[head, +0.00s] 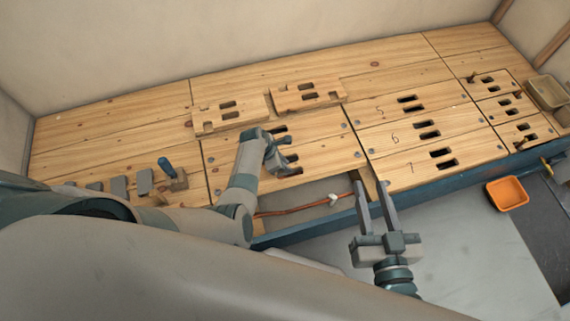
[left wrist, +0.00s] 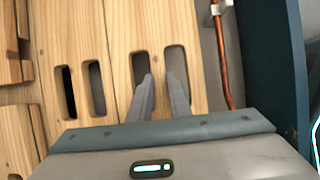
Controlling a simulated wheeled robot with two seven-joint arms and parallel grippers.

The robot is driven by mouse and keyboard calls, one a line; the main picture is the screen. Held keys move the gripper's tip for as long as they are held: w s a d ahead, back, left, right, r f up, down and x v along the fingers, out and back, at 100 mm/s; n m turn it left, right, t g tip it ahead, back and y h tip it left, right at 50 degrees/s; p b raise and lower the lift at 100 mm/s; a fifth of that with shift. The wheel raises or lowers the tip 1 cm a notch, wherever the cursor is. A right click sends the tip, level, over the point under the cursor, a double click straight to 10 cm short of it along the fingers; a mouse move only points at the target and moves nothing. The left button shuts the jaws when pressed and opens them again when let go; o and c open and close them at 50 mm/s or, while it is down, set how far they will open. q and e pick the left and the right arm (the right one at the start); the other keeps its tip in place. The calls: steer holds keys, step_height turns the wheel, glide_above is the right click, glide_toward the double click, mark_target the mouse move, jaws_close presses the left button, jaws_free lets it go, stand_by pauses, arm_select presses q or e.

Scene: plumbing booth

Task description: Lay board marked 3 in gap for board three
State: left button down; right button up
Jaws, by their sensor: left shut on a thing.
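My left gripper (head: 284,163) is shut on a slotted wooden board (head: 318,157). In the left wrist view its fingers (left wrist: 161,85) reach into the two slots of this board (left wrist: 125,30), one on each side of the wooden strip between them. The board's number cannot be read; my arm covers part of it. It lies flat or nearly so beside another slotted board (head: 310,123). An open gap (head: 310,193) with a copper pipe (head: 290,211) lies on its near side. My right gripper (head: 376,190) is open and empty near the gap's right end.
Two loose slotted boards (head: 229,114) (head: 308,95) lie on the deck behind. Boards marked 5, 6 and 7 (head: 465,150) lie to the right. A blue-handled tool (head: 170,170) and grey blocks stand at left. An orange tray (head: 507,194) is on the floor at right.

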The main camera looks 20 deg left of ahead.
arm_select(q)
steer(key=shift+w+f, duration=0.1)
stand_by(0.3)
